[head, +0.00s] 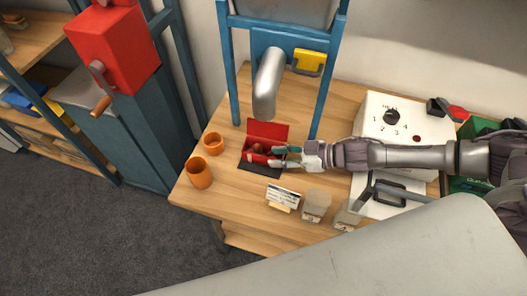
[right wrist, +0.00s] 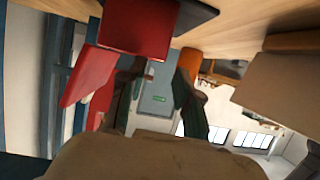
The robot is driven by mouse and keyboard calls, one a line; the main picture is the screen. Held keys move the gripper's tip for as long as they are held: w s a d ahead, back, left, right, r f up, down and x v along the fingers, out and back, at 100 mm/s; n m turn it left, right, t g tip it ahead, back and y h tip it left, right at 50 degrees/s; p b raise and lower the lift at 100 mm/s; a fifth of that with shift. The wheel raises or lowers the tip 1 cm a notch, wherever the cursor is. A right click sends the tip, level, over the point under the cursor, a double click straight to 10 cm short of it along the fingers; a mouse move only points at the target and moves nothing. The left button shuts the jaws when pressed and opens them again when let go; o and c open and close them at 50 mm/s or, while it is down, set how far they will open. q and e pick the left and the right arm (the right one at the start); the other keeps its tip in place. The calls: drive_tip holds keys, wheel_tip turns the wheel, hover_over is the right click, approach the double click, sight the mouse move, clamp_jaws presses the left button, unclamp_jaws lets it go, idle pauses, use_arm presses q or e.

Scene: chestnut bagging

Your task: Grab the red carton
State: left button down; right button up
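The red carton (head: 268,131) sits on a dark mat (head: 262,169) on the wooden table, its lid standing up at the back. Small brown contents show inside. My right gripper (head: 283,157) reaches in from the right, with its fingertips at the carton's right end. In the right wrist view the red carton (right wrist: 138,28) is at the upper left, close to the left finger. The two fingers of the right gripper (right wrist: 160,75) are apart, with background showing between them. Whether a finger touches the carton cannot be told. My left gripper is not in view.
Two orange cups (head: 199,173) (head: 213,143) stand left of the carton. A silver chute (head: 268,82) hangs behind it. A small sign (head: 283,196) and pale blocks (head: 316,205) stand in front. A white device (head: 403,121) with a dial is at the right.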

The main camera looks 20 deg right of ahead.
sight(264, 153)
drive_tip(key=p+x, duration=0.1)
drive_tip(key=x, duration=0.5)
drive_tip(key=shift+w+r, duration=0.1)
drive_tip(key=shift+d, duration=0.1)
clamp_jaws()
